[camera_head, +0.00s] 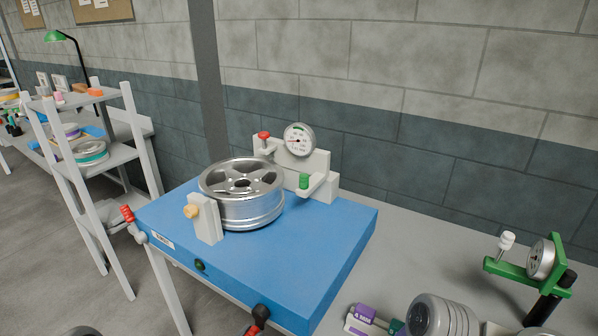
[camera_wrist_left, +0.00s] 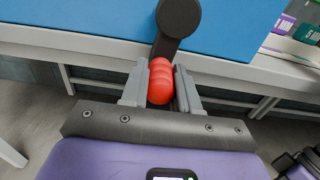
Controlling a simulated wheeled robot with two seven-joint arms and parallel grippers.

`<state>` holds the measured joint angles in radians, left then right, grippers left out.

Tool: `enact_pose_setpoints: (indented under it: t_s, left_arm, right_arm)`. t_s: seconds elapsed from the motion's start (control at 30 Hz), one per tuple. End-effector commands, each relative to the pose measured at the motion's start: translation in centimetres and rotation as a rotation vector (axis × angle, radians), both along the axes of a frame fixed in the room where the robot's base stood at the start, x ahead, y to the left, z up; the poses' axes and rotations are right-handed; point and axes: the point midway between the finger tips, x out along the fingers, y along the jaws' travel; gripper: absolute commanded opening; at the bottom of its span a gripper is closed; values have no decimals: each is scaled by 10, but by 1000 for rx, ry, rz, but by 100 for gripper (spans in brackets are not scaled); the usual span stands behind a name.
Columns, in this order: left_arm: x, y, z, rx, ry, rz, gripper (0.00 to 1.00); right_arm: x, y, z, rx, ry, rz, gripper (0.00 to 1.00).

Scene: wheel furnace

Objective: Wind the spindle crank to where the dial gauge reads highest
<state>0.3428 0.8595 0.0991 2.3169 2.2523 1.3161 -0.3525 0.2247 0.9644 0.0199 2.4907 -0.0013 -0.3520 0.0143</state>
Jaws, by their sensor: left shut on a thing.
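The crank's black end also shows at the bottom of the head view (camera_head: 261,312); the gripper is mostly cut off there. The dial gauge (camera_head: 299,139) has a white face with a green band near the top; its needle seems to point left, but the exact reading is too small to tell. My right gripper is not in view.
A silver wheel (camera_head: 242,192) sits on the blue unit beside a white block with a tan knob (camera_head: 191,211). Another red-handled lever (camera_head: 128,214) is at its left side. A green stand with a second gauge (camera_head: 541,259) is at right. A grey shelf (camera_head: 105,157) stands left.

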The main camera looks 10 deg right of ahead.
Motion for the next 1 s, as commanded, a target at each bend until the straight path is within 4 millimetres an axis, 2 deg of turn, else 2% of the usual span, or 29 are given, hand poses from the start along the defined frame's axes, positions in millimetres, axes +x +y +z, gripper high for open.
enact_pose_setpoints:
  t_s: [0.1,0.47,0.8,1.0]
  left_arm:
    - [-5,-8,1,-4,-7,-5,0]
    - [-5,-9,2,-3,-10,-3,0]
    - [-22,-31,14,-7,-11,-5,0]
    - [-23,-32,14,-4,-15,0,0]
  right_arm:
    - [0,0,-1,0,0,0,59]
    - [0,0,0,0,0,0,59]
    - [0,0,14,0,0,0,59]
    - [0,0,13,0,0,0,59]
